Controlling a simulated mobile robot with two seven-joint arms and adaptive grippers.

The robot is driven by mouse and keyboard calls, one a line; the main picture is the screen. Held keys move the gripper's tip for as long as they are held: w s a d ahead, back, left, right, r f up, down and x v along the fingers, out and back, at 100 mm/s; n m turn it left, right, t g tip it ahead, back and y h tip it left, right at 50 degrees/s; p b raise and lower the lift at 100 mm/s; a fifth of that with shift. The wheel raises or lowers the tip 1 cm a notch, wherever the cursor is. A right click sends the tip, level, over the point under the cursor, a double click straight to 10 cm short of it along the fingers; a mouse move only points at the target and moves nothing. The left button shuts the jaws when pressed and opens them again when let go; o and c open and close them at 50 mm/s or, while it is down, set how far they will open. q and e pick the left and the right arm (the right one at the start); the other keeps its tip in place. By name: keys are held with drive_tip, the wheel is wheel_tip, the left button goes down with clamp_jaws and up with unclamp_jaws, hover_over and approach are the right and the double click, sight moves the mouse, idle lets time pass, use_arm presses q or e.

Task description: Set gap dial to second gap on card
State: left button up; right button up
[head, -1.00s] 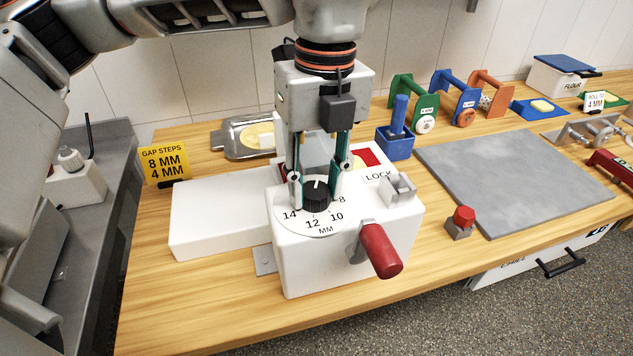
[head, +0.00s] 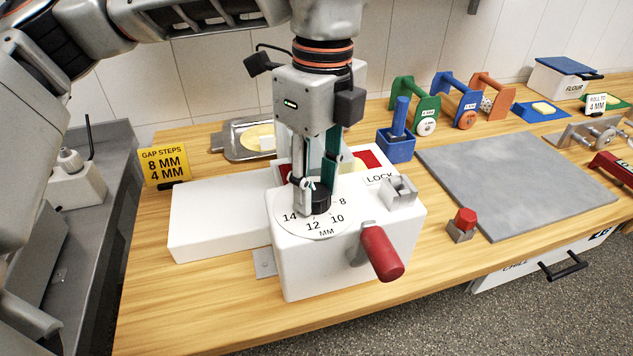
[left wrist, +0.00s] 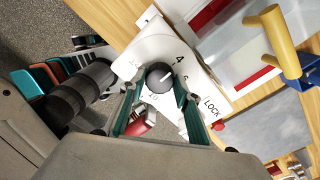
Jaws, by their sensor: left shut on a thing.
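The yellow gap card (head: 165,166) stands at the left and reads "GAP STEPS 8 MM 4 MM", so its second gap is 4 MM. The black gap dial (head: 320,199) sits on top of the white machine (head: 330,262). My left gripper (head: 315,188) points down and is shut on the dial, one finger on each side. In the left wrist view the dial (left wrist: 158,77) shows between the teal fingers. Its white mark points to the upper right, toward the 4 side of the scale; I cannot read the exact setting. My right gripper is not in view.
A red-handled crank (head: 381,252) sticks out of the machine's front. A grey LOCK catch (head: 399,191) sits right of the dial. A grey slab (head: 515,180), a red button (head: 464,220) and a blue holder (head: 397,142) stand to the right.

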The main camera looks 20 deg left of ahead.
sight(319, 188)
use_arm(q)
drive_tip(key=shift+r, duration=0.1)
drive_tip(key=o, duration=1.1)
drive_tip(key=shift+o, duration=0.2)
wheel_tip(319, 188, up, 12)
drive_tip(key=shift+w, duration=0.3)
drive_tip(key=shift+d, duration=0.1)
